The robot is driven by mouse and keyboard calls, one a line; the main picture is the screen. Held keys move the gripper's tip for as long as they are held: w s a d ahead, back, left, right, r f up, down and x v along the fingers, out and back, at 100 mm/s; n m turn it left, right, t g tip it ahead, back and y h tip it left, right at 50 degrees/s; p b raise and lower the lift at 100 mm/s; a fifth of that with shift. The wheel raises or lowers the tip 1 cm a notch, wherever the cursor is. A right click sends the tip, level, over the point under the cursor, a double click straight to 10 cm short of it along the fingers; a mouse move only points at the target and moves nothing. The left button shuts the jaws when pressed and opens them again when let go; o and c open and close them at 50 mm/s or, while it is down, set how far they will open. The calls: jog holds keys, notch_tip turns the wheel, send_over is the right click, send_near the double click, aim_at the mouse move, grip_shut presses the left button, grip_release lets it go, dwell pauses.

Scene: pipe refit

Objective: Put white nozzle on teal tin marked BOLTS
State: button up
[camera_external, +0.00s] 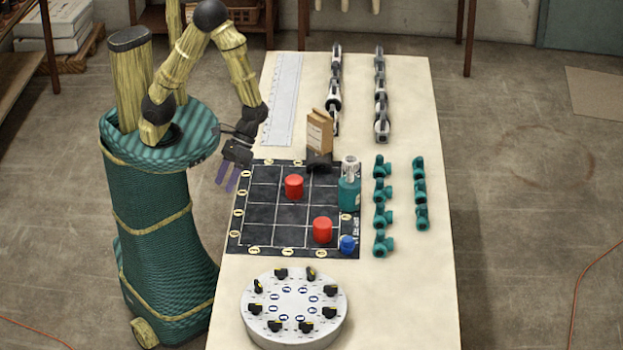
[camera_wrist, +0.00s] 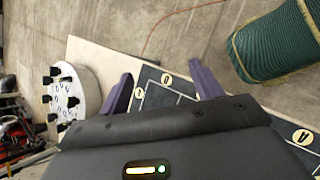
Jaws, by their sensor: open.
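A teal container (camera_external: 349,194) stands at the right edge of the black grid mat; any marking on it is too small to read. A whitish piece (camera_external: 350,166) sits at its top; I cannot tell whether this is the white nozzle or the container's own top. My gripper (camera_external: 226,178) is open and empty, with purple fingers, above the table's left edge beside the mat. It is well to the left of the teal container. In the wrist view, my gripper's fingers (camera_wrist: 160,72) are apart over a mat corner, with no object between them.
Red cylinders (camera_external: 293,187) and a blue piece (camera_external: 347,244) stand on the grid mat (camera_external: 263,207). A tan box on a dark stand (camera_external: 319,132) is behind. Teal elbows (camera_external: 383,215), black-and-white fittings (camera_external: 380,95) and a white dial disc (camera_external: 295,307) surround it.

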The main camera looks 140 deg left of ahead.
jog(key=s+d+r+m+y, duration=0.1)
jog(key=r+m+y, duration=0.1)
jog(key=m+y, duration=0.2)
jog(key=s+d+r+m+t+y, duration=0.1)
jog(key=s+r+m+y, duration=0.1)
jog(key=m, duration=0.8)
jog(key=shift+r+y, duration=0.6)
jog(key=shift+y, duration=0.3)
